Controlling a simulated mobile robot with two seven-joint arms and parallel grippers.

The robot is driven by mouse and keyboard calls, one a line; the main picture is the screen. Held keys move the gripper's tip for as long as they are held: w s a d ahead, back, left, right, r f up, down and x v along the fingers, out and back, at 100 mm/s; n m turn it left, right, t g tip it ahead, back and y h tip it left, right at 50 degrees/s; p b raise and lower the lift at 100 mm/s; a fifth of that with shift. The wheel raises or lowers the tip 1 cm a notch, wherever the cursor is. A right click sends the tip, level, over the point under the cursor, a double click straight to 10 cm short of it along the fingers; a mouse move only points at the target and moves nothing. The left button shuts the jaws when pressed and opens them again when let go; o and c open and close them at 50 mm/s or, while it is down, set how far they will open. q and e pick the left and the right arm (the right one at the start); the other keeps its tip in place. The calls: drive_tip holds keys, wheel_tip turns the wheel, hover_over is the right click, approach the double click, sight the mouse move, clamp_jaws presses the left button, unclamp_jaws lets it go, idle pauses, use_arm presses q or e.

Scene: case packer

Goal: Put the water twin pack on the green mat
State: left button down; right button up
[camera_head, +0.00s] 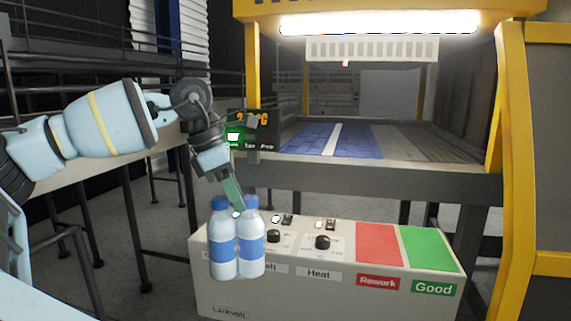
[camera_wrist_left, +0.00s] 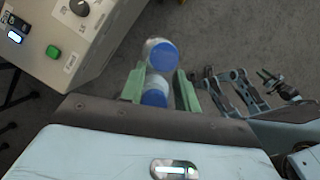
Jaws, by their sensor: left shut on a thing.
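The water twin pack (camera_head: 237,246) is two clear bottles side by side with blue caps and blue labels. My left gripper (camera_head: 236,208) is shut on its top and holds it upright, in front of the left end of the control box. In the left wrist view the pack (camera_wrist_left: 158,58) is seen from above between the green fingers of my left gripper (camera_wrist_left: 160,88), over the floor beside the box. The green mat (camera_head: 430,250) lies bare on the box's right end, above the "Good" label. My right gripper does not show in the head view.
The control box (camera_head: 330,298) has knobs (camera_head: 322,242) and switches on its top. A bare red mat (camera_head: 378,244) marked "Rework" lies left of the green mat. Behind stands a conveyor (camera_head: 345,140) under a yellow frame (camera_head: 517,150), with a small display (camera_head: 255,125).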

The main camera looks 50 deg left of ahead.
sight(263, 262)
use_arm(q)
drive_tip(key=d+f+m, duration=0.1)
drive_tip(key=f+m, duration=0.1)
drive_tip(key=f, duration=0.1)
drive_tip(key=w+d+f+m+g+h, duration=0.1)
drive_tip(key=f+m, duration=0.1)
drive_tip(key=f, duration=0.2)
drive_tip(key=w+d+f+m+h, duration=0.1)
drive_tip(key=f+m, duration=0.1)
drive_tip(key=f, duration=0.1)
drive_tip(key=shift+w+f+m+g, duration=0.25)
drive_tip(key=shift+m+g, duration=0.05)
drive_tip(key=w+d+f+m+g+h, duration=0.1)
drive_tip(key=w+d+f+m+g, duration=0.2)
drive_tip(key=d+f+m, duration=0.45)
drive_tip(key=w+d+f+m+g+y, duration=0.1)
drive_tip(key=d+f+m+y, duration=0.1)
drive_tip(key=d+m, duration=0.6)
drive_tip(key=w+d+f+m+g+y, duration=0.2)
drive_tip(key=d+f+m, duration=0.1)
drive_tip(key=d+m, duration=0.6)
drive_tip(key=d, duration=0.3)
drive_tip(key=shift+f+g+y, duration=0.15)
drive_tip(key=shift+g+y, duration=0.15)
drive_tip(key=shift+y, duration=0.1)
drive_tip(key=shift+d, duration=0.1)
